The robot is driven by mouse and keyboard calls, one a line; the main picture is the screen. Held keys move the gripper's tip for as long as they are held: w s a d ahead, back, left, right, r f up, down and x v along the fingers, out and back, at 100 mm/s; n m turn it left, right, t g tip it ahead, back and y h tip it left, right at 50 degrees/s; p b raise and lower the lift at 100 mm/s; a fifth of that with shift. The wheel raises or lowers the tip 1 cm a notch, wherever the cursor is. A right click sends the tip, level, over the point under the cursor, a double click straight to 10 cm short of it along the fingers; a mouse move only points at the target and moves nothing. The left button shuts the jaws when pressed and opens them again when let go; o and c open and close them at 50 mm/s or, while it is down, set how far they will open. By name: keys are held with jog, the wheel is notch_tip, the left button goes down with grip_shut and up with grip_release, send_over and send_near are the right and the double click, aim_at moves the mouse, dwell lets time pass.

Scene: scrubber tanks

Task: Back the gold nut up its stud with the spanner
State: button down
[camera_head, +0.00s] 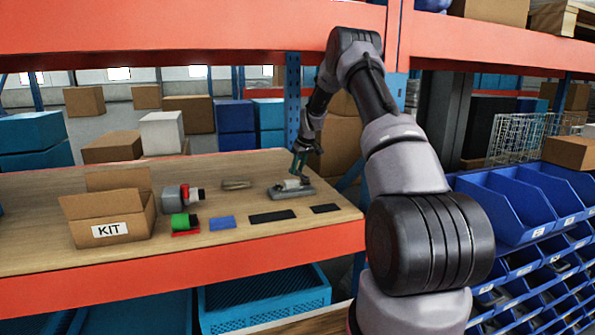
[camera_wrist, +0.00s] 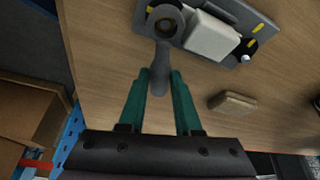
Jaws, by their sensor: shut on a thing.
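My gripper (camera_wrist: 160,82) has teal fingers shut on the handle of a grey spanner (camera_wrist: 161,58). The spanner's round ring end (camera_wrist: 151,20) lies over the grey base plate (camera_wrist: 228,14), beside a white block (camera_wrist: 211,37). A dull gold-brown round shape, perhaps the gold nut (camera_wrist: 166,24), shows inside the ring. I cannot make out the stud or tell how far the ring is seated. In the head view my gripper (camera_head: 299,165) is low over the fixture, whose grey plate (camera_head: 291,192) sits at the table's right part; the spanner is too small to tell there.
A tan block (camera_wrist: 232,103) lies on the wooden table (camera_wrist: 110,50) near the fixture. Dark mats (camera_head: 271,217) and a blue mat (camera_head: 222,223) lie along the front. A blue upright (camera_head: 292,100) rises behind.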

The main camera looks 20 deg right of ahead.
jog(key=shift+r, duration=0.45)
